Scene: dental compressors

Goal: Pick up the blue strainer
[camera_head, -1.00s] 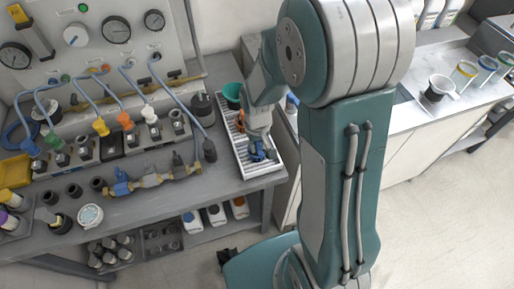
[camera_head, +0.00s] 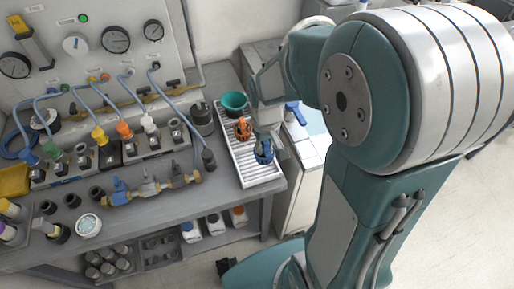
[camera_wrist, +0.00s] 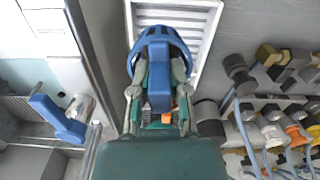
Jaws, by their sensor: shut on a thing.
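The blue strainer (camera_head: 263,154) is at the front part of the white ribbed tray (camera_head: 272,178) in the head view. In the wrist view, the blue strainer (camera_wrist: 158,42) shows a rounded, ribbed basket and a solid blue part towards me. My gripper (camera_head: 268,137) is at the strainer from its right and back side. In the wrist view my gripper (camera_wrist: 159,84) has a finger on each side of the blue part, shut on it. I cannot tell whether the strainer touches the tray.
An orange strainer-like piece (camera_head: 243,129) and a green bowl (camera_head: 234,103) stand behind it in the tray. Valves with hoses (camera_head: 150,188) lie to the left. A white cabinet with a blue-handled item (camera_head: 296,113) is to the right.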

